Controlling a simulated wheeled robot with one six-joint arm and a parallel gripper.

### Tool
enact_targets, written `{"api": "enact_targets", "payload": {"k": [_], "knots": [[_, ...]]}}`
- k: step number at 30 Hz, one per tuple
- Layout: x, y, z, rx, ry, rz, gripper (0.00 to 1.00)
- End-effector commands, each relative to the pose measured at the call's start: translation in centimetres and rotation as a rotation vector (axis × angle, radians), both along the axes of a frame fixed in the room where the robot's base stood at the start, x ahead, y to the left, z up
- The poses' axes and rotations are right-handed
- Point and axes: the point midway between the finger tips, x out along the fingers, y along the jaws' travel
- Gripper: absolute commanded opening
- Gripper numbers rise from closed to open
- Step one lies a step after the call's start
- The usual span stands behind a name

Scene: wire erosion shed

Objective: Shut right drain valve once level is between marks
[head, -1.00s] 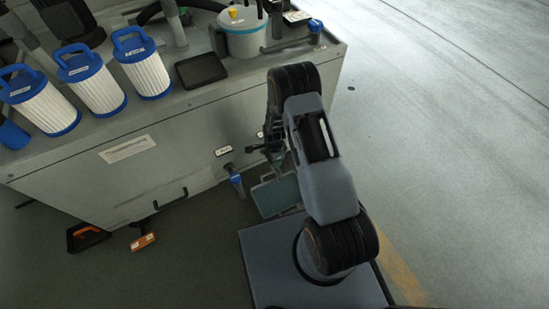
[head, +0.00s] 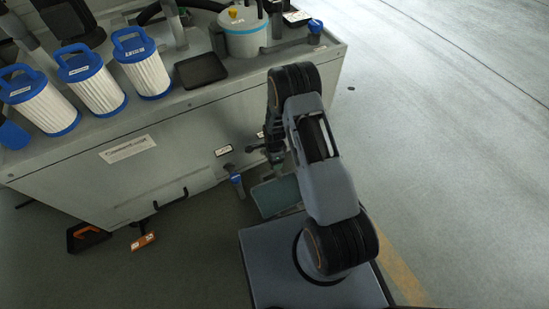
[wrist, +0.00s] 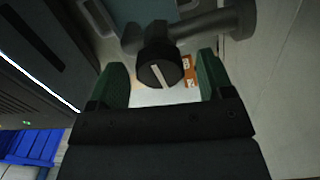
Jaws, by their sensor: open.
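A round black valve knob (wrist: 150,74) with a white line sits on a grey pipe fitting (wrist: 205,24) in the wrist view. My gripper (wrist: 163,72) is open, with one green-padded finger on each side of the knob and gaps visible between. The white line is slightly tilted from the fingers' direction. In the head view my arm covers most of this valve. A teal-grey container (head: 276,196) is on the floor below it. I cannot read level marks.
The grey cabinet (head: 185,165) carries white filters with blue caps (head: 148,70), a black flat tray (head: 201,70) and a grey-blue canister (head: 244,38). An orange-handled black item (head: 87,238) and an orange-white box (head: 143,242) lie on the floor. Open floor lies right.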

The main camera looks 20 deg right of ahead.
Motion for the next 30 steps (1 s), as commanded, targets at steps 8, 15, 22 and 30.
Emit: {"api": "enact_targets", "payload": {"k": [8, 15, 22, 30], "knots": [[0.1, 0.0, 3.1, 0.0, -0.002, 0.0, 0.74], [0.1, 0.0, 8.1, 0.0, -0.003, 0.0, 0.74], [0.0, 0.0, 11.8, 0.0, -0.002, 0.0, 0.74], [0.0, 0.0, 13.7, 0.0, 0.0, 0.0, 0.74]]}}
